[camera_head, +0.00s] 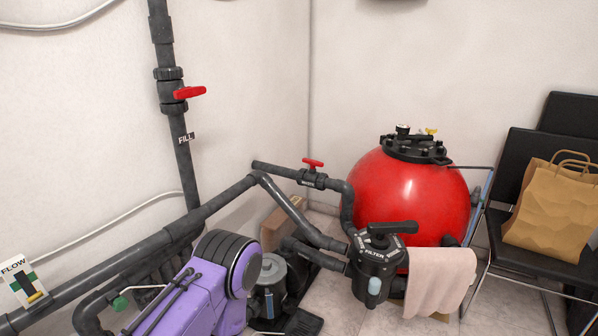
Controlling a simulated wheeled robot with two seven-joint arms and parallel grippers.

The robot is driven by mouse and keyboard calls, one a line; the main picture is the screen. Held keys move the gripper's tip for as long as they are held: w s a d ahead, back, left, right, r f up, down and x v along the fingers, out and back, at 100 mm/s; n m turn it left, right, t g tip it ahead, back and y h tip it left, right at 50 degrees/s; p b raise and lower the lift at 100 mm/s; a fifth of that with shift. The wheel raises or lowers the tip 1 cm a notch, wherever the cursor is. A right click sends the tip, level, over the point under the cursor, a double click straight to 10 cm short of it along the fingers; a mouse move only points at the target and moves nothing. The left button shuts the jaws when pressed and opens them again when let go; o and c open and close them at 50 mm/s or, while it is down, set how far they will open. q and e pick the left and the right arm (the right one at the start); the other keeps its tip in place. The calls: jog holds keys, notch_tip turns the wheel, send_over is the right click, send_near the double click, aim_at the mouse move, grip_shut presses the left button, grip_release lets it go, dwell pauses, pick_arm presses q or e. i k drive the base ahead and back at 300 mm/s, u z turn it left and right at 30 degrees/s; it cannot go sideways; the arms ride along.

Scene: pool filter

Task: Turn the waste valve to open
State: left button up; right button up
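No label reading waste is legible, so I cannot tell for sure which valve it is. One valve with a small red handle (313,163) sits on the dark grey pipe running from the wall corner toward the filter; its handle lies above the valve body (313,179). Another red-handled valve (189,93) is on the vertical pipe at the left, above a FILL label (187,138); its handle points right, across the pipe. A black multiport valve (377,262) labelled FILTER has a black lever (391,228) on top. Neither of my grippers is in view.
A red spherical filter tank (418,200) stands behind the multiport valve, with a pink towel (441,280) in front. A purple and black object (205,290) and a grey pump (268,283) fill the lower left. A paper bag (553,213) sits on a black chair (510,172) at right.

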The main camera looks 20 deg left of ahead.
aim_at(313, 163)
jog(key=z, duration=1.05)
jog(key=i, duration=1.1)
jog(key=u, duration=0.6)
jog(key=i, duration=0.75)
jog(key=u, duration=0.7)
